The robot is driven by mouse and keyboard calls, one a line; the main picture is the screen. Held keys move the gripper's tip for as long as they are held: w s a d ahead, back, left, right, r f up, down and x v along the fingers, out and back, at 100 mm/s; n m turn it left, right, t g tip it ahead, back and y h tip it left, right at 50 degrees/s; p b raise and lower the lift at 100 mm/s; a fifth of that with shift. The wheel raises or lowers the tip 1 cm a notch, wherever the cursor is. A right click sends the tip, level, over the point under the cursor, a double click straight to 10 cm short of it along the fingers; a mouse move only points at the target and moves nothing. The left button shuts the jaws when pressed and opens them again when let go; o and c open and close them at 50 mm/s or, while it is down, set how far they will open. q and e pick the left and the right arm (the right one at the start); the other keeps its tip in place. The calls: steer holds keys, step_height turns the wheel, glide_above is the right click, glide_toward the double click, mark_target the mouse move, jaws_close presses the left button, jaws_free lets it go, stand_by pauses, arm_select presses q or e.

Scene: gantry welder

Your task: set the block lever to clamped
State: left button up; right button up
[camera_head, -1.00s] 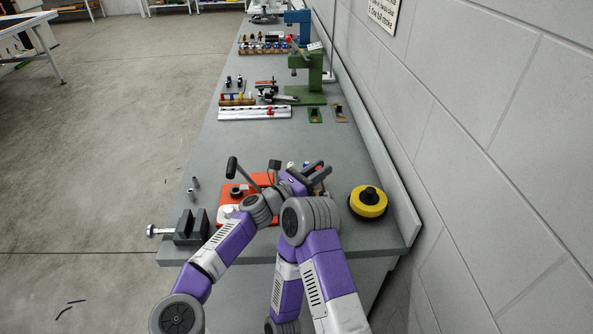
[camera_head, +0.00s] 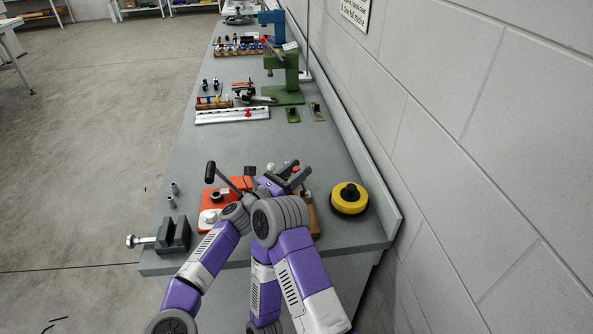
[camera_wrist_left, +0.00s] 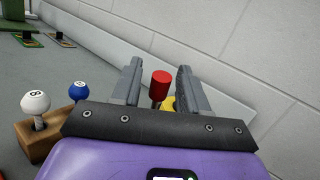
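My left gripper (camera_head: 294,172) is above the near end of the bench, over a wooden block (camera_head: 312,214) that my arm largely covers. In the left wrist view the gripper (camera_wrist_left: 157,85) is open. A red cylindrical knob on a thin stem (camera_wrist_left: 161,79) shows between its fingers, with gaps on both sides. The stem's foot is hidden, so I cannot tell its setting or what bears it. The wooden block (camera_wrist_left: 38,140) at left carries a white ball knob (camera_wrist_left: 35,101) and a blue ball knob (camera_wrist_left: 78,91). My right gripper is not in view.
An orange-red device (camera_head: 210,198) with a black-handled lever (camera_head: 210,172) stands left of the gripper. A dark vise (camera_head: 173,236) sits at the near left edge. A yellow and black round piece (camera_head: 349,198) is at right, by the wall.

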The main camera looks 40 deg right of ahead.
arm_select(q)
steer(key=v, duration=0.7)
steer(key=shift+a+p, duration=0.35)
stand_by(0.5)
steer(key=shift+s, duration=0.1)
